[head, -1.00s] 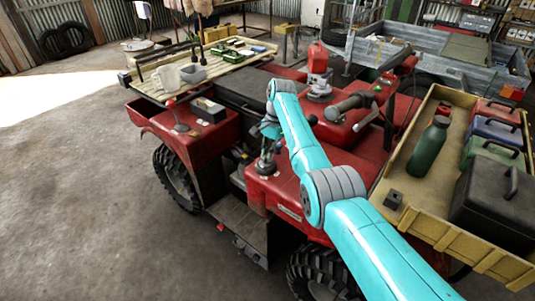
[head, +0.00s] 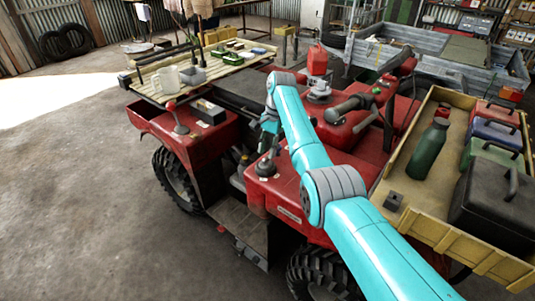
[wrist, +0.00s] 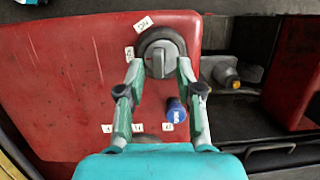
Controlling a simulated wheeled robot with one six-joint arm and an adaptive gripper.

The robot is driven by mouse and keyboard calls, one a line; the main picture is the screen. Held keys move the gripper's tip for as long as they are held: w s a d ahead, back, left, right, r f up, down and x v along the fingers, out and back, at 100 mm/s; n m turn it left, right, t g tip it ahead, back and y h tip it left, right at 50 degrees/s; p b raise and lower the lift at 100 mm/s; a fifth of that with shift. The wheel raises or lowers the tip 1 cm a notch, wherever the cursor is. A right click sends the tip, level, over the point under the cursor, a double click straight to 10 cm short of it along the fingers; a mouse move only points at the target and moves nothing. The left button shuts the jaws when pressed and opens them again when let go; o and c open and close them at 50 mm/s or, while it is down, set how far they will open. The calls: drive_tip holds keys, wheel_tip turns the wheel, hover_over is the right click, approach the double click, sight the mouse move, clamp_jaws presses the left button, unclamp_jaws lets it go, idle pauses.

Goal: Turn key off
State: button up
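A grey rotary switch with a raised grip bar (wrist: 158,64) sits in a round black bezel on the red body panel. White paper labels lie around it. My gripper (wrist: 160,68) is open, with one finger on each side of the grip bar in the wrist view. The fingers look apart from the bar, and their exact height above it is unclear. A blue cylindrical piece (wrist: 175,111) stands on the panel between the fingers, closer to the palm; whether it is a key cannot be told. In the head view my gripper (head: 268,138) hangs over the red quad, partly hidden by my arm.
A grey fitting with a yellow part (wrist: 226,73) lies right of the switch. The handlebar (head: 350,105) and a red can (head: 317,60) are beyond my arm. A yellow cargo tray (head: 425,208) with a green bottle (head: 428,150) is at right.

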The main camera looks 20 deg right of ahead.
drive_tip(key=shift+r, duration=2.5)
